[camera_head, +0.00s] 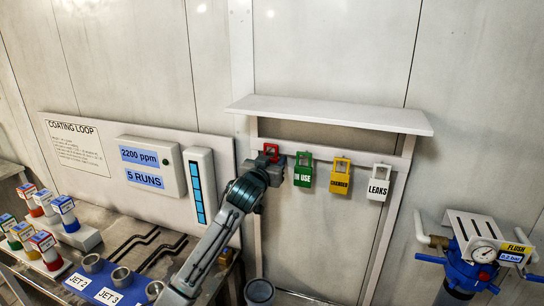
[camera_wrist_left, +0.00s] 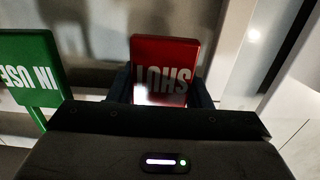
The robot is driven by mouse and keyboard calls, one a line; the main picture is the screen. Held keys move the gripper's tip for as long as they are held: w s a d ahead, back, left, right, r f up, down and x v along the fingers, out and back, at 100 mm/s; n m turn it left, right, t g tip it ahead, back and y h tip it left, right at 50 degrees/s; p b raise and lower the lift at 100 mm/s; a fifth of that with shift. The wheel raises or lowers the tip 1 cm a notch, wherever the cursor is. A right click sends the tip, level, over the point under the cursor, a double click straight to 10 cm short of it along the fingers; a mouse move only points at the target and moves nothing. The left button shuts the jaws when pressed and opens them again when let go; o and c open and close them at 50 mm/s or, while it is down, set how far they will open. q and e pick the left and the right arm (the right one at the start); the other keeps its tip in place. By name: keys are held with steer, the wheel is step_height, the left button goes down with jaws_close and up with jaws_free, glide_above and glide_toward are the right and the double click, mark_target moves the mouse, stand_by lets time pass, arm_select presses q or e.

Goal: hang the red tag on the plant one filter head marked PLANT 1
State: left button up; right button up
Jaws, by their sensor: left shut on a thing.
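The red tag (camera_head: 271,151) is at the left end of a row of tags under a white shelf, level with the others. Its red loop shows above my left gripper (camera_head: 262,172), which hides the rest in the head view. In the left wrist view the red tag (camera_wrist_left: 165,70), with white letters, stands between the fingers of my left gripper (camera_wrist_left: 160,90), which is shut on it. I cannot tell whether its loop is still on a peg. No filter head marked PLANT 1 shows. My right gripper is not in view.
A green IN USE tag (camera_head: 303,170) hangs close to the right of my gripper, then a yellow tag (camera_head: 340,177) and a white LEAKS tag (camera_head: 379,183). The white shelf (camera_head: 330,114) juts out above. A blue fitting with a gauge (camera_head: 470,260) stands at lower right.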

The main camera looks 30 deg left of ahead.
arm_select(q)
steer(key=shift+s, duration=0.25)
steer(key=shift+f, duration=0.15)
steer(key=o, duration=1)
steer(key=shift+w, duration=0.15)
steer(key=shift+o, duration=0.2)
steer(key=shift+f, duration=0.1)
